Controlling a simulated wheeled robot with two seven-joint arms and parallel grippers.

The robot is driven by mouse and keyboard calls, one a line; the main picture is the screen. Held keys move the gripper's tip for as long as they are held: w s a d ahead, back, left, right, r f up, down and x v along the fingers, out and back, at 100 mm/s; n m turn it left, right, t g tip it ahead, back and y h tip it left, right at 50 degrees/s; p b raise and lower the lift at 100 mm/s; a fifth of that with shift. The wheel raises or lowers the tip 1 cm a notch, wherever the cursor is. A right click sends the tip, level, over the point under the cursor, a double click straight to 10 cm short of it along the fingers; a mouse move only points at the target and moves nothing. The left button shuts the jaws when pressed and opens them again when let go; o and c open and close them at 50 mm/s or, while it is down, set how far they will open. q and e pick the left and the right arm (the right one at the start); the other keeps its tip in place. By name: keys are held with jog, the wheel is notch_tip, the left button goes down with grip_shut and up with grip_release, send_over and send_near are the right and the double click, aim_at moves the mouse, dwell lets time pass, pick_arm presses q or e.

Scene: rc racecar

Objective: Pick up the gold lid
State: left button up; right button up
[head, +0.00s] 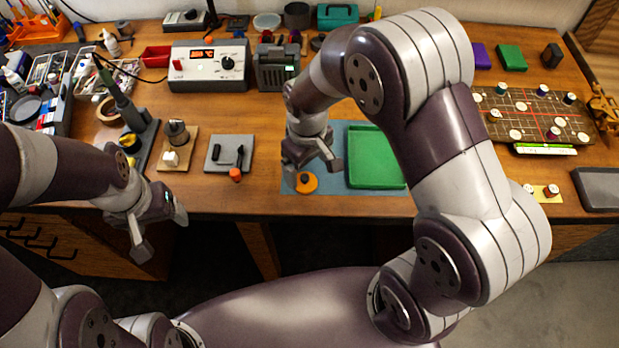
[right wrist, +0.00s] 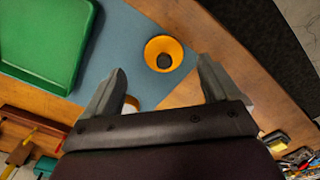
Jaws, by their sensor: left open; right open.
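The gold lid appears as an orange-gold round piece with a dark centre (head: 306,183) on the blue mat (head: 352,204), near the front edge of the table. In the right wrist view the lid (right wrist: 158,46) lies just beyond the open fingertips, roughly between them. My right gripper (head: 312,166) is open and empty above the mat, just behind the lid in the head view. My left gripper (head: 160,234) is open and empty in front of the table edge at the left. A small orange-and-white thing (right wrist: 130,104) is partly hidden behind a right finger.
A green tray (head: 375,183) sits on the mat right of the lid. A grey pad (head: 222,165) with small dark parts and an orange-capped piece (head: 236,175) lie to the left. A control box (head: 208,82) stands behind. My right arm covers part of the table.

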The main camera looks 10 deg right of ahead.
aim_at(305, 177)
jog(key=f, duration=0.2)
jog(key=a+f, duration=0.1)
jog(key=f, duration=0.1)
jog(key=shift+w+a+f+p, duration=0.15)
jog(key=shift+p, duration=0.2)
jog(key=shift+f, duration=0.2)
jog(key=shift+d, duration=0.4)
jog(key=shift+c, duration=0.3)
jog(key=c, duration=0.5)
jog(key=shift+a, duration=0.2)
jog(key=c, duration=0.5)
pick_arm(q)
jog(key=shift+w+a+r, duration=0.1)
jog(key=shift+a+r, duration=0.15)
jog(key=shift+a, duration=0.3)
pick_arm(e)
jog(key=shift+o, duration=0.2)
pick_arm(q)
jog(key=shift+d, duration=0.1)
pick_arm(e)
jog(key=shift+d, duration=0.1)
